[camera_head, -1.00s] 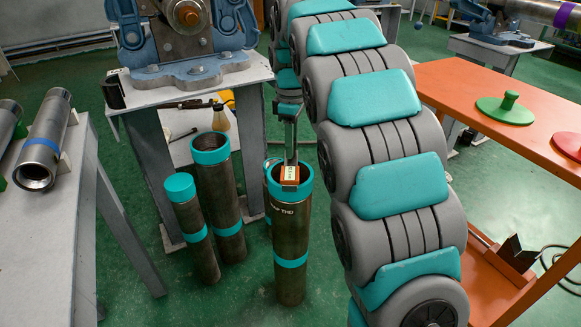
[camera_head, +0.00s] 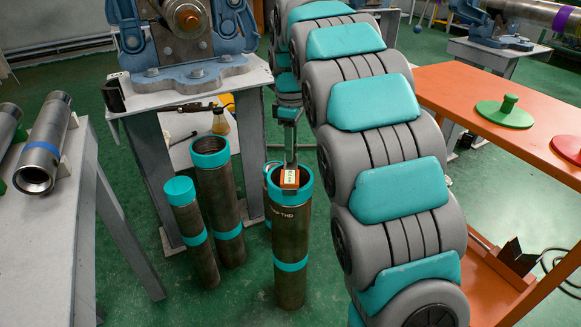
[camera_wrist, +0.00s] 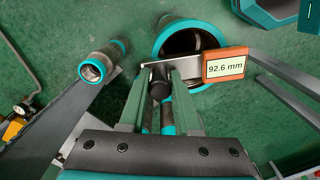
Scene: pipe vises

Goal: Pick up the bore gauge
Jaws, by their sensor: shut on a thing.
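The bore gauge (camera_wrist: 225,65) shows in the wrist view as an orange box with a display reading 92.6 mm, on a metal plate with a dark round handle. My gripper (camera_wrist: 161,86) is shut on this handle between its two fingers. In the head view the gauge (camera_head: 289,179) is at the mouth of a dark upright pipe (camera_head: 289,240) with teal bands. In the wrist view the box overlaps the rim of a teal-collared pipe (camera_wrist: 160,45). I cannot tell whether the gauge touches the rim. My gripper in the head view (camera_head: 290,150) is small and partly hidden.
Two more upright pipes (camera_head: 184,212) (camera_head: 218,185) stand on the green floor to the left. A grey table (camera_head: 50,240) with metal pipes is at far left, a vise stand (camera_head: 190,95) behind. An orange table (camera_head: 480,90) and an orange low shelf (camera_head: 490,285) are at right.

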